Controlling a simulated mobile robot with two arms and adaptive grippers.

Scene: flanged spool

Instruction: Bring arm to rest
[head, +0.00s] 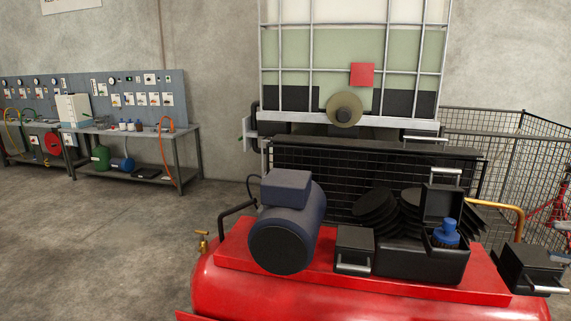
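A small grey piece at the right edge (562,257) appears to be the tip of my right gripper. It is cut off by the frame, and whether its fingers are open cannot be told. It is just beside a black box with a silver handle (530,268). My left gripper is not in view. A round tan disc with a dark hub (344,110), possibly the flanged spool, shows at the front of the caged tank (300,50), well away from the gripper.
A red compressor tank (240,290) fills the foreground, with a dark blue motor (290,220) and black housings on top. A black mesh crate (300,165) stands behind it. Wire fencing (510,140) is at right. A workbench (140,135) is far left; the floor (100,240) before it is clear.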

